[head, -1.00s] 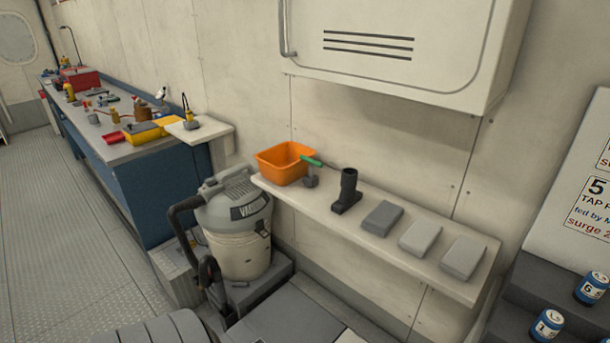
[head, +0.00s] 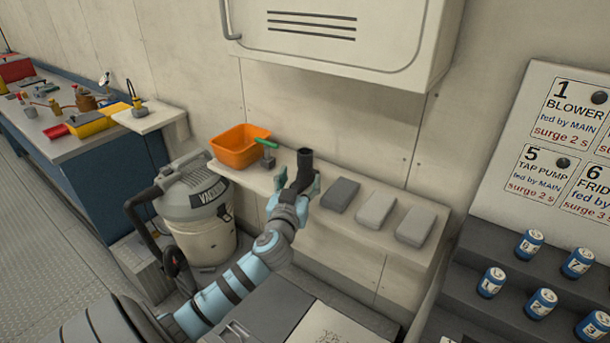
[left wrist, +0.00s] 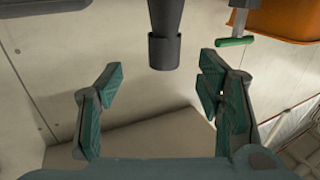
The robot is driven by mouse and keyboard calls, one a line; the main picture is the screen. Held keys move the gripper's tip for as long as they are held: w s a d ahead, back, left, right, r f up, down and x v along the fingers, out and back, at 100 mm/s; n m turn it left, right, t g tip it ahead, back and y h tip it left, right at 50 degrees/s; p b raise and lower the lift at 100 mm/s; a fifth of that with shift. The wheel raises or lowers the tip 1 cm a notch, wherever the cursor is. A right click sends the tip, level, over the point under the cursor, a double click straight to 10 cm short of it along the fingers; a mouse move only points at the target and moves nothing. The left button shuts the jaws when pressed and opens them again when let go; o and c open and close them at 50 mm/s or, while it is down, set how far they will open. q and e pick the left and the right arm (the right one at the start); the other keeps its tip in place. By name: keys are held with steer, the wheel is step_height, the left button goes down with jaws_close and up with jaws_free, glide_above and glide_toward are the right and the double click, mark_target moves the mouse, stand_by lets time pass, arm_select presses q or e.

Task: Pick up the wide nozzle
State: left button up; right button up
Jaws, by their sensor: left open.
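The wide nozzle (head: 304,164) is black with an upright tube and stands on the narrow wall shelf (head: 350,222). My left gripper (head: 294,188) is at the front of the shelf, at the nozzle, and hides the nozzle's lower part in the head view. In the left wrist view the gripper (left wrist: 162,82) is open with nothing between its fingers. The nozzle's tube (left wrist: 164,40) shows beyond the fingertips there, roughly centred between them and apart from both. My right gripper is out of view.
An orange bin (head: 232,154) and a green-handled tool (head: 267,144) are left of the nozzle. Several grey blocks, the darkest (head: 340,194) nearest, lie to its right. A vacuum (head: 195,205) stands below left. A wall cabinet (head: 345,50) hangs above.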

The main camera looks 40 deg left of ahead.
mark_target(303, 163)
arm_select(q)
steer(key=x, duration=0.9)
steer(key=shift+w+a+f, duration=0.1)
steer(key=shift+w+a, duration=0.05)
steer(key=shift+a, duration=0.25)
steer(key=c, duration=1.3)
